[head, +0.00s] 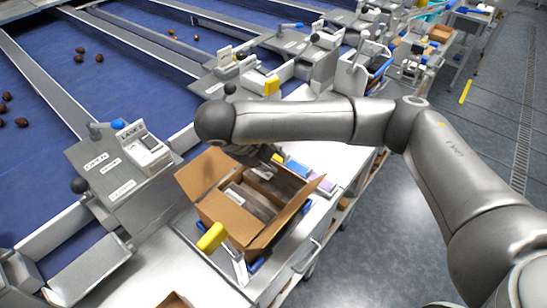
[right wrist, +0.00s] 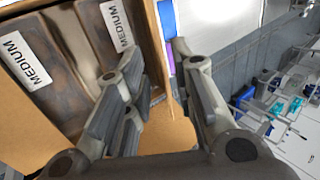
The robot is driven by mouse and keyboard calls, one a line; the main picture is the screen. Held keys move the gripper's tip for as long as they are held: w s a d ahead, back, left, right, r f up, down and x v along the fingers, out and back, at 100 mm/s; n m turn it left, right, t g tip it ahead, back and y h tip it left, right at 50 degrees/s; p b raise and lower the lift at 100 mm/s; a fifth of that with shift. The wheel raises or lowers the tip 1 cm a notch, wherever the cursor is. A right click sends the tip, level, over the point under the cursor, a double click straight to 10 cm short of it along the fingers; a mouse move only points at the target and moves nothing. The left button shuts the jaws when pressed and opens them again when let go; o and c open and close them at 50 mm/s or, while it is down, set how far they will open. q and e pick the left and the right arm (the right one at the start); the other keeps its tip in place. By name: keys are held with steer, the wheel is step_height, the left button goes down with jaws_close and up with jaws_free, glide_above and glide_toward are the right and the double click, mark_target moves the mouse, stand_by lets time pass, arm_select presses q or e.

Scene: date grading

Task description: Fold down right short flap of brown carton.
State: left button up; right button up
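The open brown carton (head: 236,214) stands on the metal bench in the head view, its flaps raised or spread outward. Inside it lie grey-brown packs with white labels. In the right wrist view the carton (right wrist: 155,25) fills the left side, and the packs (right wrist: 75,65) read MEDIUM. My right gripper (head: 262,158) is at the carton's far edge in the head view. Its fingers (right wrist: 158,60) are apart in the wrist view, with a carton edge and a brown flap (right wrist: 170,137) showing between them; I cannot tell whether they touch it. My left gripper is not in view.
A yellow-topped lever (head: 211,237) stands close to the carton's near side. Blue and purple items (head: 297,168) lie beside its far right side. A lane machine (head: 125,165) stands to the left. Blue belts with dates lie beyond. Grey floor is free at right.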

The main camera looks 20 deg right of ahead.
steer(key=shift+x, duration=1.5)
steer(key=shift+c, duration=0.5)
jaws_close()
